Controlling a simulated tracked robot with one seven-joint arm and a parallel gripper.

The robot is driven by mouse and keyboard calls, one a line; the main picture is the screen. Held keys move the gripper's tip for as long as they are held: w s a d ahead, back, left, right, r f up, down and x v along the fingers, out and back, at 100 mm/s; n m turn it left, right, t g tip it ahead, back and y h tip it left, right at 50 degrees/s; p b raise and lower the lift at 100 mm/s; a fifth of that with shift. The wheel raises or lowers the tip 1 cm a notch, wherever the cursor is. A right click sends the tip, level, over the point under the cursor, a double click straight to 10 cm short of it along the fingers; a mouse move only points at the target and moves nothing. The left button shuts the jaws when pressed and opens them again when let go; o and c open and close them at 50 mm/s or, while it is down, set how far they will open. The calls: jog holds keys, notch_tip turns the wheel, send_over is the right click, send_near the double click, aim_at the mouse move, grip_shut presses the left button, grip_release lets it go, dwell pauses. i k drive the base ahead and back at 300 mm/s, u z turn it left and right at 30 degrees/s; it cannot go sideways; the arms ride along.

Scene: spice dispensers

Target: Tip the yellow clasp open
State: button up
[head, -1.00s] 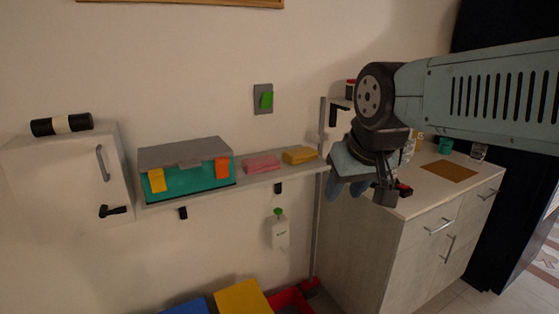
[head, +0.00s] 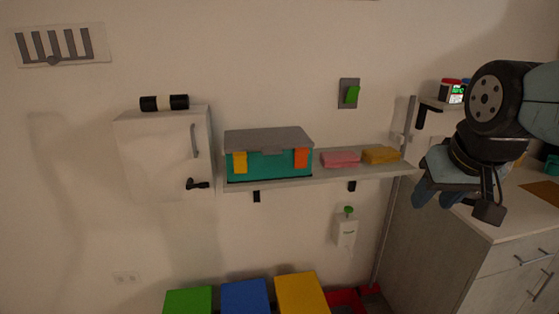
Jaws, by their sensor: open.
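The yellow clasp (head: 240,162) is on the left front of a teal box (head: 270,166) with a grey lid (head: 268,140). The lid is down and the clasp lies upright against the box front. An orange clasp (head: 301,158) is on the right front. The box stands on a wall shelf (head: 350,173). My gripper (head: 455,205) is at the right, in front of the counter, well to the right of the box and touching nothing that I can see. It is open and empty.
Pink (head: 340,159) and yellow (head: 380,155) blocks lie on the shelf, right of the box. A white wall cabinet (head: 160,155) with a handle is to the left. Green (head: 188,301), blue (head: 245,296) and yellow (head: 300,293) bins stand below. A counter (head: 500,215) is at the right.

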aim_at(239, 158)
jog(key=z, duration=0.7)
jog(key=k, duration=1.75)
jog(key=u, duration=0.65)
jog(key=i, duration=1)
